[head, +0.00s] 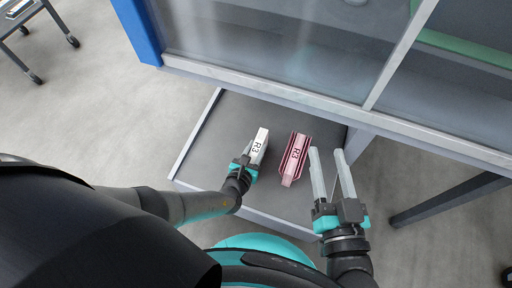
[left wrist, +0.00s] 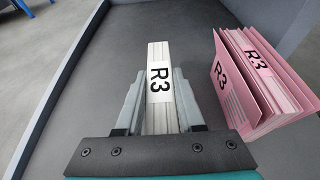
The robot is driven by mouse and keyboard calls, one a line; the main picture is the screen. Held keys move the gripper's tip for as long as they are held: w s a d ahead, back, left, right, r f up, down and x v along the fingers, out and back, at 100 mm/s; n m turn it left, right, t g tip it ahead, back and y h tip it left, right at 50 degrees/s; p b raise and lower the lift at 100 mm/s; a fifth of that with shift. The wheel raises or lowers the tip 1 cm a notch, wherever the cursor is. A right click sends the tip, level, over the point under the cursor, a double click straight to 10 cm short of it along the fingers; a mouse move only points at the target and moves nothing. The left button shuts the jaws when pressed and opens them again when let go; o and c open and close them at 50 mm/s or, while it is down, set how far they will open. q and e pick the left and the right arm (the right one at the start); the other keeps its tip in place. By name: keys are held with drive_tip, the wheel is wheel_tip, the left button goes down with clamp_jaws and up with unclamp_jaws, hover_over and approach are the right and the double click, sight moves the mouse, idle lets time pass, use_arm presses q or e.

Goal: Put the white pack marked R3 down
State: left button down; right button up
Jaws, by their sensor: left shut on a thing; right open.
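The white pack marked R3 (head: 261,143) is a narrow white block with a black R3 label. It is over the grey tray surface (head: 222,130), left of a pink pack. My left gripper (head: 248,158) is shut on the white pack. In the left wrist view the white pack (left wrist: 158,75) stands between the two fingers of my left gripper (left wrist: 159,90). I cannot tell whether its underside touches the surface. My right gripper (head: 332,172) is open and empty, right of the pink pack.
A pink pack marked R3 (head: 297,152) stands close to the right; it also shows in the left wrist view (left wrist: 258,85). A glass panel with a pale frame (head: 270,88) rises behind the tray. The tray has a raised left rim (head: 196,133). Free surface lies left of the white pack.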

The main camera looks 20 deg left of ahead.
use_arm(q)
drive_tip(key=shift+w+f, duration=0.1)
drive_tip(key=c, duration=0.5)
unclamp_jaws()
